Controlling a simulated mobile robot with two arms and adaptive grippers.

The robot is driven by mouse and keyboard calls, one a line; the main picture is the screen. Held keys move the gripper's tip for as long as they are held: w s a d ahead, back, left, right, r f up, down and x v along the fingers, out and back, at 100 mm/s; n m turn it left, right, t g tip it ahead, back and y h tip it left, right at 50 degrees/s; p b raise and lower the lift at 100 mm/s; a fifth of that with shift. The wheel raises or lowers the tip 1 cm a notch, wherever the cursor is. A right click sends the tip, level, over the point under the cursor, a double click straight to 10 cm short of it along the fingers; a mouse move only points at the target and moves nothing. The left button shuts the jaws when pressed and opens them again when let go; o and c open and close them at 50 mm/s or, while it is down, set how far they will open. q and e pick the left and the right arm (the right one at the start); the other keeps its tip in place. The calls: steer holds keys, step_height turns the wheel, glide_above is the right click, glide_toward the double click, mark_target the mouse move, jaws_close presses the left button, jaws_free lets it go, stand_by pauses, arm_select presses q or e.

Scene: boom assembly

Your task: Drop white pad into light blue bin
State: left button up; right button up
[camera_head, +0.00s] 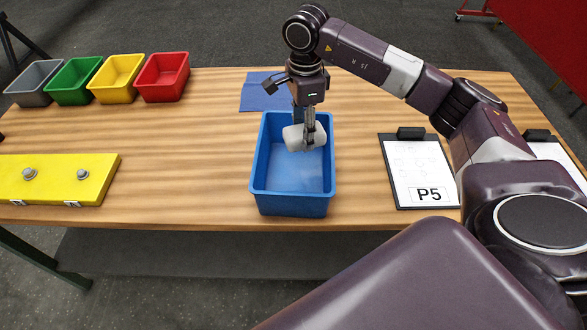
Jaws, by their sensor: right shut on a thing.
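My right gripper (308,132) points down over the far part of the blue bin (290,204) and is shut on the white pad (294,139). The pad looks like a soft white roll and lies between the fingers, seen against the inside of the bin. I cannot tell whether the pad touches the bin. The bin stands on the wooden table and its visible floor is empty. My left gripper is not in view.
Grey, green, yellow and red bins (163,78) line the back left. A yellow block (60,180) with knobs lies at the left. A blue cloth (262,95) lies behind the bin. A P5 clipboard (416,168) lies right, with bare table between.

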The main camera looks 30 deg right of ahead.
steer(key=f, duration=0.1)
steer(key=f+b, duration=0.1)
steer(key=f, duration=0.1)
steer(key=shift+w, duration=0.4)
steer(key=shift+w+f, duration=0.1)
steer(key=shift+f, duration=0.3)
steer(key=o, duration=0.7)
steer(key=shift+r, duration=0.1)
steer(key=shift+c, duration=0.2)
steer(key=o, duration=0.5)
steer(key=shift+r, duration=0.1)
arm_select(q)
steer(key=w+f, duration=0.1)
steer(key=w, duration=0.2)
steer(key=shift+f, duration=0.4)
arm_select(e)
step_height(320, 180, up, 12)
steer(key=shift+f, duration=0.15)
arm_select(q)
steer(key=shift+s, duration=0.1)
